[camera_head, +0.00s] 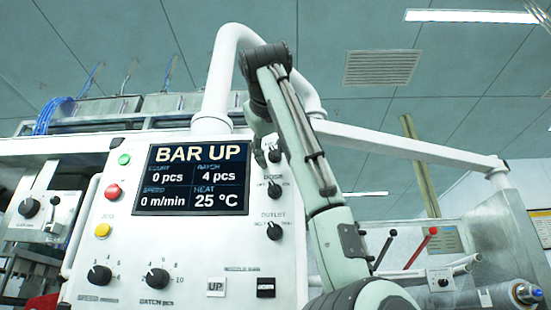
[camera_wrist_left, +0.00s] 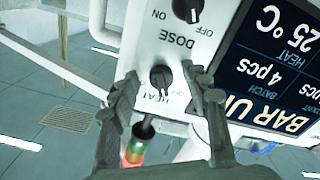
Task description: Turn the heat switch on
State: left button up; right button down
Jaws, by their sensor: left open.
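The heat switch (camera_wrist_left: 160,78) is a small dark knob on the white control panel, with the label HEAT beside it. It also shows in the head view (camera_head: 275,156), right of the display and partly behind my gripper. My left gripper (camera_head: 262,140) reaches down from above in front of the panel's upper right. In the wrist view, which is upside down, the open fingers (camera_wrist_left: 165,98) stand on either side of the knob. I cannot tell whether they touch it, or its exact setting. The display (camera_head: 193,178) reads BAR UP and HEAT 25 °C. My right gripper is not in view.
The dose switch (camera_head: 275,190) and outlet switch (camera_head: 275,231) sit below the heat switch. Green (camera_head: 124,159), red (camera_head: 113,192) and yellow (camera_head: 103,230) buttons line the panel's left. A white pipe (camera_head: 222,80) arches above the panel. Levers (camera_head: 420,248) stand at right.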

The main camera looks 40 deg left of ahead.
pick_arm(q)
jog(key=shift+c, duration=0.2)
grip_shut()
